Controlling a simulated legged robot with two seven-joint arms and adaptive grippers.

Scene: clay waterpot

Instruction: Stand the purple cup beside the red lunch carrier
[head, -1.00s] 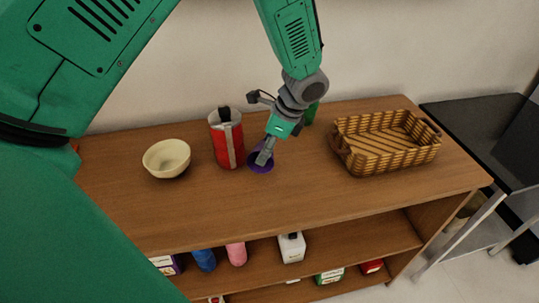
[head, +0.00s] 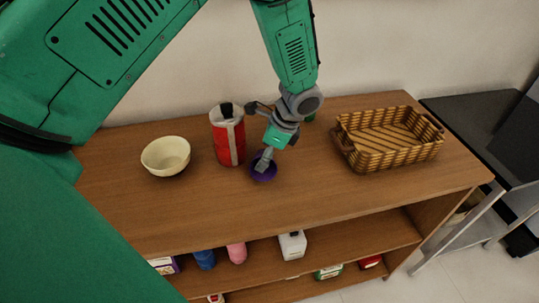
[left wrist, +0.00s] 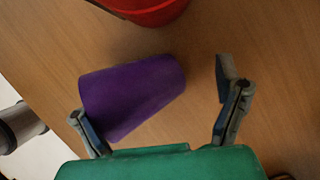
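The purple cup (head: 264,173) is on the shelf top, just right of and slightly in front of the red lunch carrier (head: 222,143). In the left wrist view the cup (left wrist: 134,92) lies between my fingers, close to the left one, with a gap to the right one. The carrier's red edge (left wrist: 150,10) shows at the top there. My left gripper (head: 265,160) points down at the cup and hides part of it. Its fingers (left wrist: 165,108) are apart. I cannot tell whether the left finger touches the cup. My right gripper is not in view.
A cream bowl (head: 166,155) stands left of the carrier. A wicker basket (head: 385,155) is to the right. The wooden top (head: 250,215) is clear in front. Several items stand on the lower shelf.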

